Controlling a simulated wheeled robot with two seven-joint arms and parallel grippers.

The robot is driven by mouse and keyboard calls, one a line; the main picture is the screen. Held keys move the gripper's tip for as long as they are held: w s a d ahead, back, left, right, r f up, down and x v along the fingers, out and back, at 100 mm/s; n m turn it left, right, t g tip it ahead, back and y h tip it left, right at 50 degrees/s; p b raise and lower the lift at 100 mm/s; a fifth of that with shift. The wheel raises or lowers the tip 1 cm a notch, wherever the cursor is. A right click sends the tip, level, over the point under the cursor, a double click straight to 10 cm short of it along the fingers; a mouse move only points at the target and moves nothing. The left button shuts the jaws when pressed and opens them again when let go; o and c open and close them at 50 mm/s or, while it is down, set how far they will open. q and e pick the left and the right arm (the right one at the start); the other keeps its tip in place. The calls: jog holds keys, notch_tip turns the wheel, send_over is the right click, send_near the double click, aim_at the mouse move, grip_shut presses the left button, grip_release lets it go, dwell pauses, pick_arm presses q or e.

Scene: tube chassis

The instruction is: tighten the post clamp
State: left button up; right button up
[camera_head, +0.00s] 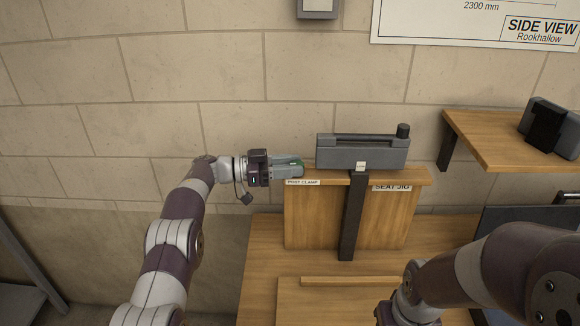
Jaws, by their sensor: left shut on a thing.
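A label reading POST CLAMP (302,182) is on the top left edge of an upright wooden board. My left gripper (292,168) is level just above this label, with its fingers pointing right. It is shut on a small part with a green patch, which I take to be the post clamp (297,162); the fingers hide most of it.
A grey jig (350,155) with a dark knob sits on the wooden board (310,220), above a SEAT JIG label (392,188). A dark upright strip (352,220) crosses the board. A wooden shelf (510,140) holding a dark device (548,127) is at right.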

pick_arm(q)
jog(key=shift+r, duration=0.2)
jog(key=o, duration=0.8)
jog(key=shift+d, duration=0.1)
jog(key=shift+c, duration=0.2)
jog(key=shift+f, duration=0.1)
